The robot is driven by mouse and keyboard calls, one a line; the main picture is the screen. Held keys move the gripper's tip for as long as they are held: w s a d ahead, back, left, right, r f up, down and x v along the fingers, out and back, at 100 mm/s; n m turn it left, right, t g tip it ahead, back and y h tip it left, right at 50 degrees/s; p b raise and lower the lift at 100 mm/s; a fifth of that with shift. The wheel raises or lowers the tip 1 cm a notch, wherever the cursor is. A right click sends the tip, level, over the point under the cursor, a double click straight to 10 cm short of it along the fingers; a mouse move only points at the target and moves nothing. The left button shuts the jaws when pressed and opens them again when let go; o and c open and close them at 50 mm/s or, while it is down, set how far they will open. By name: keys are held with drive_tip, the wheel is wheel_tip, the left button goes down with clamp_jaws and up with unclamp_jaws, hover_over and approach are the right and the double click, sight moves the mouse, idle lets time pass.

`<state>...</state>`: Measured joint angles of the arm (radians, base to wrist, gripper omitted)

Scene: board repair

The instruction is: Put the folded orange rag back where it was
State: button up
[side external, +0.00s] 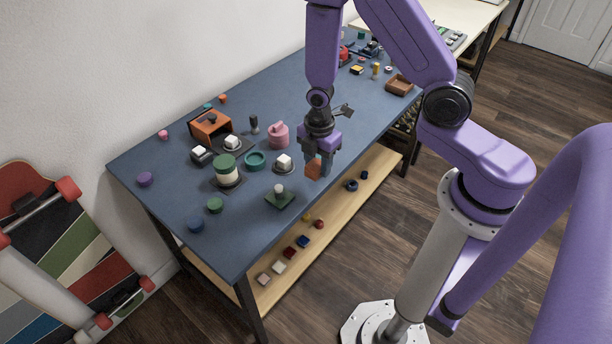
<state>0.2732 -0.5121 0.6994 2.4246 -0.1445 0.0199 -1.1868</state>
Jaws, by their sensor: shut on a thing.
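My gripper (319,160) points down over the front edge area of the blue-grey table (290,85). It is shut on a small orange block-like thing (313,169), which looks like the folded orange rag. The rag hangs at the fingertips and is partly covered by the fingers. I cannot tell whether its underside touches the table. No empty place marked for the rag can be made out.
Left of my gripper stand a pink jug (278,135), a white cube on a dark coaster (284,163), a green square with a white ball (280,197), a teal ring (256,160) and a green-and-cream jar (227,171). An orange box (209,124) stands farther back. A wooden tray (399,85) sits far right.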

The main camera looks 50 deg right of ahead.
hover_over(306, 185)
drive_tip(key=shift+f, duration=3.7)
drive_tip(key=shift+f, duration=0.15)
drive_tip(key=o, duration=0.9)
drive_tip(key=shift+o, duration=0.2)
